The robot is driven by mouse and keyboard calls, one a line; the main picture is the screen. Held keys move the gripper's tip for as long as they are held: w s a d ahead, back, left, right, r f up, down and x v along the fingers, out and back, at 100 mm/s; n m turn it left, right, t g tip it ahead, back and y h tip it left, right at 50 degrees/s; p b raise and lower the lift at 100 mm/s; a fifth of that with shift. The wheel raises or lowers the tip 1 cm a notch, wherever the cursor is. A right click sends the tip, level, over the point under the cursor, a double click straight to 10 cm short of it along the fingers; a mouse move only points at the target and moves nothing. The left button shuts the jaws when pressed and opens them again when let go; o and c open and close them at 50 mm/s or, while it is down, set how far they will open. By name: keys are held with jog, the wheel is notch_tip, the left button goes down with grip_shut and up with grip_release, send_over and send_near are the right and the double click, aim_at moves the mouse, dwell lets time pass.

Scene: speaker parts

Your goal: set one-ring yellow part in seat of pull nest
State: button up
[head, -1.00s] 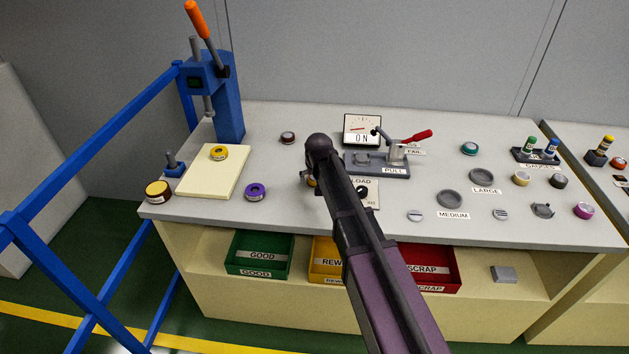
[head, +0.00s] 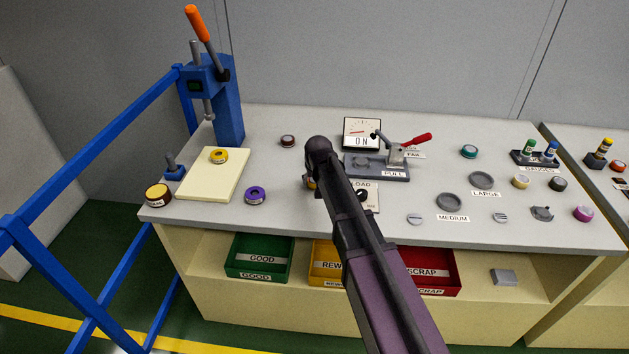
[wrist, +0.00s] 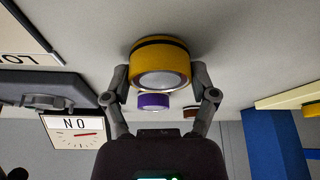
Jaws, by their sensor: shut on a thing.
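My gripper (wrist: 162,80) is shut on a yellow part (wrist: 160,58) with one dark ring near its edge and a pale round end face. In the head view my arm hides most of my gripper, and only a sliver of the yellow part (head: 311,185) shows beside it. I cannot tell whether the part touches the table. The pull nest (head: 392,174) is a grey fixture with a red-handled lever, to the right of my gripper. Its round seat (head: 360,160) looks empty. The nest also shows at the left of the wrist view (wrist: 45,101).
A purple part (head: 255,194) and another yellow part (head: 219,156) on a cream board are to the left. A blue press (head: 225,105) stands further left.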

jog(key=shift+r+p, duration=1.55)
jog(key=shift+r, duration=0.1)
jog(key=s+d, duration=0.3)
jog(key=s, duration=0.1)
jog(key=s+d+r+p, duration=0.1)
jog(key=s+d, duration=0.2)
jog(key=s, duration=0.2)
jog(key=s+d, duration=0.3)
jog(key=s, duration=0.1)
jog(key=shift+s+r, duration=0.15)
jog(key=shift+r, duration=0.1)
jog(key=shift+d, duration=0.1)
